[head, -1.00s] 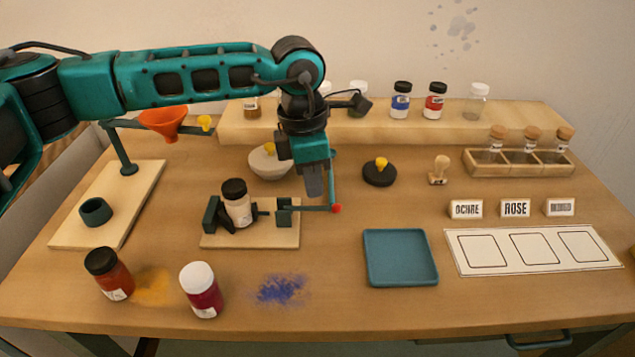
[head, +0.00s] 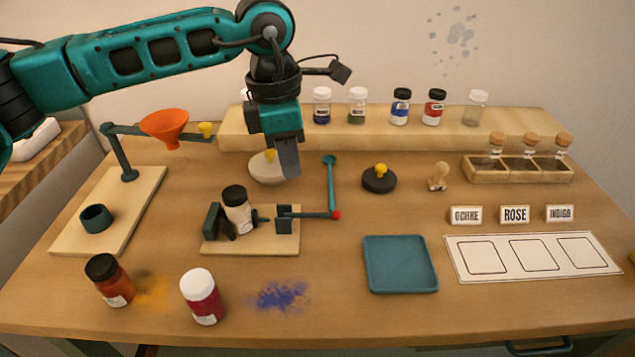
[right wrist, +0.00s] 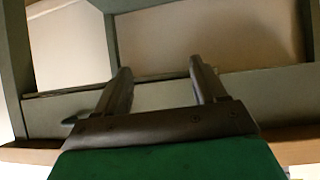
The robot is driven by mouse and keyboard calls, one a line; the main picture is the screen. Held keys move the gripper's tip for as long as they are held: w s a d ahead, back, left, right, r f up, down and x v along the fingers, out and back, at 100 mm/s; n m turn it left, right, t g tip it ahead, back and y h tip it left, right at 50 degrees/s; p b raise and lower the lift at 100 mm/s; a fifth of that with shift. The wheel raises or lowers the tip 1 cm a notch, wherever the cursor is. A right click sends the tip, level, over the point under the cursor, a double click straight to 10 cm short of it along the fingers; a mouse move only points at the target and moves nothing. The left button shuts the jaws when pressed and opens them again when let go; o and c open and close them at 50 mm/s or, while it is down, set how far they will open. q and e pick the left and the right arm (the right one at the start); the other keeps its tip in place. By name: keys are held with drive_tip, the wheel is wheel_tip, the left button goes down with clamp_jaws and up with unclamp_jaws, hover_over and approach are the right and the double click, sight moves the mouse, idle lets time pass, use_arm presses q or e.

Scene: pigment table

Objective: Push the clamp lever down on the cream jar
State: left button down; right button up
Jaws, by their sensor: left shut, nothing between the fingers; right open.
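The cream jar (head: 238,214), with a black lid, sits tilted in a dark clamp (head: 212,222) on a pale wooden base (head: 262,245). The clamp lever (head: 312,215) is a thin dark arm with a red ball end; it reaches out to the right and looks about level. A teal rod (head: 331,187) with a rounded end runs back from near the red ball; I cannot tell whether it joins the lever. My left gripper (head: 289,172) is shut and empty, above and behind the clamp, apart from the lever. My right gripper (right wrist: 160,82) is open and empty in the right wrist view.
An orange funnel (head: 165,126) on a stand is to the left. Orange (head: 108,280) and magenta (head: 201,297) jars stand in front. A teal tray (head: 400,265) lies to the right.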

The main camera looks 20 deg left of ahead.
use_arm(q)
wheel_tip(320, 180, up, 8)
drive_tip(key=shift+s+a, duration=0.15)
drive_tip(key=shift+a, duration=0.25)
drive_tip(key=shift+s+f, duration=0.1)
drive_tip(key=shift+f, duration=0.05)
